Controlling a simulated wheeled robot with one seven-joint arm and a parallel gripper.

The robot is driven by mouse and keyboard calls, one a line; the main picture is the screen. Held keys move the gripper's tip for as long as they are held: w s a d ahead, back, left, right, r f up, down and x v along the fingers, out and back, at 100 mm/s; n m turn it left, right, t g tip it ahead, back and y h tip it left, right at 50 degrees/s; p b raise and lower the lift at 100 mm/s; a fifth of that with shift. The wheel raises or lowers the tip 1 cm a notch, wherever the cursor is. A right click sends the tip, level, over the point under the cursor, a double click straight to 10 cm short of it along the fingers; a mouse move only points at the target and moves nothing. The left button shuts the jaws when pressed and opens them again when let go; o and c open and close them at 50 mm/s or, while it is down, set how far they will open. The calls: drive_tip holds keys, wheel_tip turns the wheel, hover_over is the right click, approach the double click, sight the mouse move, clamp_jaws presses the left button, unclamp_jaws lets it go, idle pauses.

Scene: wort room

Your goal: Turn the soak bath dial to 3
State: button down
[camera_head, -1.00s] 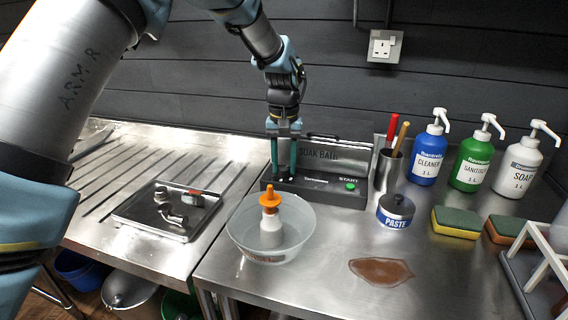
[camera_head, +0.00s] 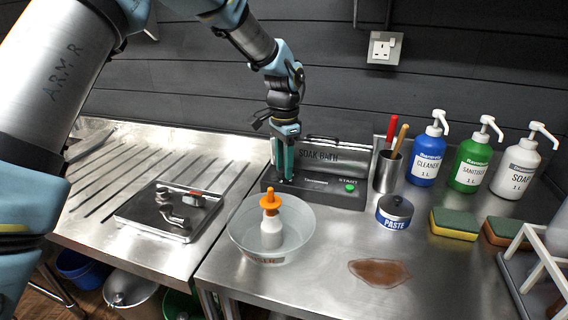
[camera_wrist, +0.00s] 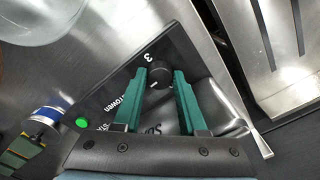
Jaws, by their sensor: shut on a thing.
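The soak bath (camera_head: 345,200) is a dark box with a grey lid, a green START button (camera_head: 350,187) and a black dial at its left front. In the wrist view the dial (camera_wrist: 159,76) sits between the green fingertips of my gripper (camera_wrist: 160,79), which is shut on it. A printed 3 (camera_wrist: 148,57) shows just beyond the dial. A small pale mark shows on the dial's near side, apart from the 3. In the head view my gripper (camera_head: 284,178) points down at the panel's left end and hides the dial.
A clear bowl (camera_head: 240,240) with an orange-topped bottle stands in front of the bath. A tool cup (camera_head: 386,172) and paste tin (camera_head: 395,212) stand to the right. A metal tray (camera_head: 140,222) lies left. A brown spill (camera_head: 379,272) marks the counter.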

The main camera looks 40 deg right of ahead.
drive_tip(key=m+p, duration=0.1)
drive_tip(key=m, duration=0.3)
drive_tip(key=shift+r+m, duration=0.1)
drive_tip(key=shift+m, duration=0.2)
drive_tip(key=m+p, duration=0.1)
drive_tip(key=m, duration=0.3)
drive_tip(key=shift+m, duration=0.3)
drive_tip(key=m+p, duration=0.2)
drive_tip(key=m, duration=0.2)
drive_tip(key=shift+m, duration=0.3)
drive_tip(key=shift+m+p, duration=0.9)
drive_tip(key=shift+m, duration=1.3)
drive_tip(key=shift+c, duration=2.3)
unclamp_jaws()
wheel_tip(320, 180, up, 11)
drive_tip(key=b, duration=0.3)
